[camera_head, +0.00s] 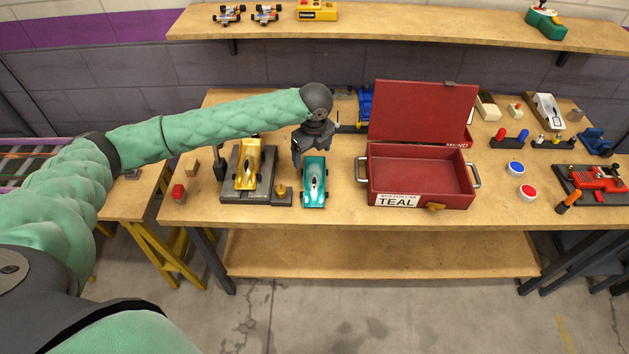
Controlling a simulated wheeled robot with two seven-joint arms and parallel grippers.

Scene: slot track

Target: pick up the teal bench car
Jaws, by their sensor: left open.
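The teal bench car (314,184) sits on the wooden bench, left of the red toolbox, with its long side pointing toward the bench's front edge. My left gripper (297,158) is open and hangs just above and behind the car's far end, slightly to its left. Whether a finger touches the car I cannot tell. The gripper partly hides the car's far end. My right gripper is not in view.
An open red box (376,168) labelled TEAL stands right of the car. A yellow car (247,165) sits on a dark stand (265,187) at the left. Buttons, a red car (597,179) and other parts lie at the right. The bench's front strip is clear.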

